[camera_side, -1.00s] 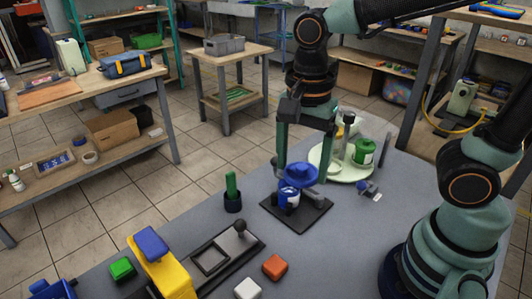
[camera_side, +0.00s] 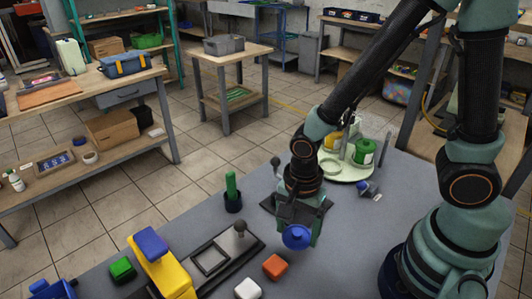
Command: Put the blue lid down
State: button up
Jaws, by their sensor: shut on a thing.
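The blue lid (camera_side: 297,238) is between the fingers of my gripper (camera_side: 297,228), which is shut on it. The lid is over the grey table, in front of the dark square mat (camera_side: 268,204) and to the right of the black frame. I cannot tell whether its underside touches the table. My gripper and wrist cover most of the mat, and the blue-and-white pot that stood on it is hidden behind them.
An orange block (camera_side: 276,267) and a white block (camera_side: 248,289) lie just in front. The black frame (camera_side: 228,257) with an upright knob is to the left. A round pale tray (camera_side: 346,177) holding a green can (camera_side: 365,151) stands behind. Grey table to the right is clear.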

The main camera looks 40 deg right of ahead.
aim_at(297, 233)
jog(key=shift+f, duration=1.9)
jog(key=shift+f, duration=0.1)
jog(key=o, duration=1.1)
